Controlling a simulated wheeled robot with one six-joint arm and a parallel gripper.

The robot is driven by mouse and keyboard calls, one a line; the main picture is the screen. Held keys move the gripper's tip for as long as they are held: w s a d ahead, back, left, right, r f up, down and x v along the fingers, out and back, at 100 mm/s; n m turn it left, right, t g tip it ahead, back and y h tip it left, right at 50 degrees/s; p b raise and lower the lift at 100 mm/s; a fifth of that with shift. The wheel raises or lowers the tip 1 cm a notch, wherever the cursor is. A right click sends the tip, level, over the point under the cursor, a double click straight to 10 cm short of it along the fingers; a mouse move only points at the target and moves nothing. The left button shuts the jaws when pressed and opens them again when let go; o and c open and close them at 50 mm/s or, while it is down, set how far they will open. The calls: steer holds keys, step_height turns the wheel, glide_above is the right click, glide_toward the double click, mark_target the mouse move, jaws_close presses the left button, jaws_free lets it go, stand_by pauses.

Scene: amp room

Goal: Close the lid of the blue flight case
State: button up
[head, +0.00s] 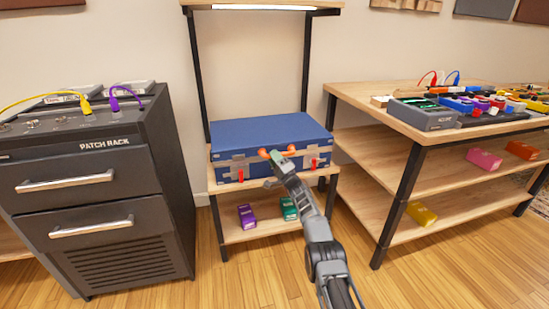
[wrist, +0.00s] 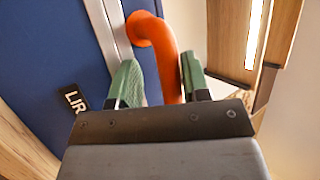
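The blue flight case (head: 265,132) sits on the upper shelf of a wooden rack in the head view. Its lid looks down over the body; I cannot tell whether it is fully seated. Two red-orange latches (head: 240,174) hang on its front. My gripper (head: 279,160) is at the case's front, at an orange handle (head: 264,153) that it partly hides. In the wrist view the green fingers of my gripper (wrist: 158,85) stand on both sides of the orange handle (wrist: 164,55), with a gap on the left. The case's blue face (wrist: 50,50) and metal edge show there.
A dark patch rack (head: 95,190) stands to the left. A wooden table (head: 400,125) with pedals and cables stands to the right. A purple box (head: 246,216) and a green box (head: 288,209) lie on the shelf below the case. The floor between is clear.

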steer(key=shift+d+r+p, duration=0.2)
steer(key=shift+r+p, duration=0.15)
steer(key=shift+p, duration=0.3)
steer(key=p, duration=0.2)
steer(key=shift+s+d+p, duration=0.2)
steer(key=shift+d+p, duration=0.05)
steer(key=shift+p, duration=0.1)
steer(key=p+v, duration=0.8)
steer(key=v, duration=0.1)
steer(key=f+p+v, duration=0.1)
steer(key=p+v, duration=0.3)
steer(key=shift+a+p, duration=0.2)
steer(key=shift+p, duration=0.1)
